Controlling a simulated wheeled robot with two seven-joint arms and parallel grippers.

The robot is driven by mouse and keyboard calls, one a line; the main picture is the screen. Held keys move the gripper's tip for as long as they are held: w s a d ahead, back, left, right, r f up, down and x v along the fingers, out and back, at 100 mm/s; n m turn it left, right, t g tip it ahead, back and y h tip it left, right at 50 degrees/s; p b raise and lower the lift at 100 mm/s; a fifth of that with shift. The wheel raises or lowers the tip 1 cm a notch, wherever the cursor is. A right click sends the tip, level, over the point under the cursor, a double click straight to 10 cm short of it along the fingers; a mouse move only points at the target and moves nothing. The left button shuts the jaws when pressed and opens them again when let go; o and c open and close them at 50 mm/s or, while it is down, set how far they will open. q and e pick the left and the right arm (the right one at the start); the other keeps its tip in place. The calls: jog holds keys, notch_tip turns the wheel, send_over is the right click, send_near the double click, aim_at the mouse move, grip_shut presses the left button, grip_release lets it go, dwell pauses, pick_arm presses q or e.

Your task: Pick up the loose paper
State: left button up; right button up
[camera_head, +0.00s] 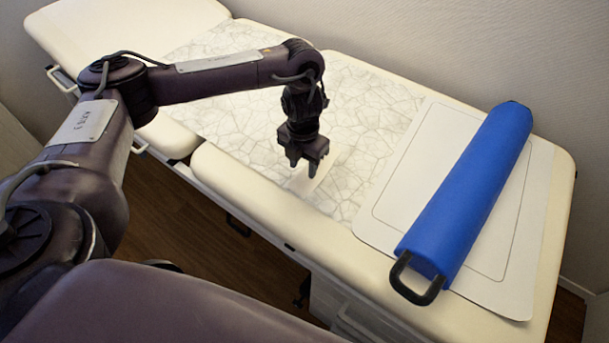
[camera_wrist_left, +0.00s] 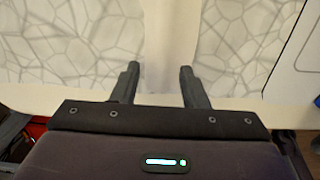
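White paper with a grey cracked pattern (camera_head: 365,115) lies across the middle of the padded table; it also shows in the left wrist view (camera_wrist_left: 60,45). A plain pale strip (camera_wrist_left: 168,35) runs between two patterned areas in the left wrist view, in line with my gripper. I cannot tell whether it is a fold or a separate sheet. My left gripper (camera_head: 304,168) points down over the paper near the table's front edge. In the wrist view its fingers (camera_wrist_left: 160,70) are apart with nothing clearly between them. My right gripper is not in view.
A blue bolster (camera_head: 470,195) with a black handle lies on a white outlined mat (camera_head: 395,215) at the right. The cream table (camera_head: 250,190) has a seam across it and rails along its front. A wall (camera_head: 440,45) stands behind. Dark wooden floor (camera_head: 170,210) shows in front.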

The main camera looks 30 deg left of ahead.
aim_at(304, 174)
pick_arm(q)
notch_tip(304, 174, down, 2)
jog(key=shift+w+f+b, duration=0.1)
jog(key=shift+f+b, duration=0.25)
jog(key=shift+r, duration=0.1)
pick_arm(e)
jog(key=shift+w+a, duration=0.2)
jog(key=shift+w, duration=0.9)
pick_arm(q)
grip_shut()
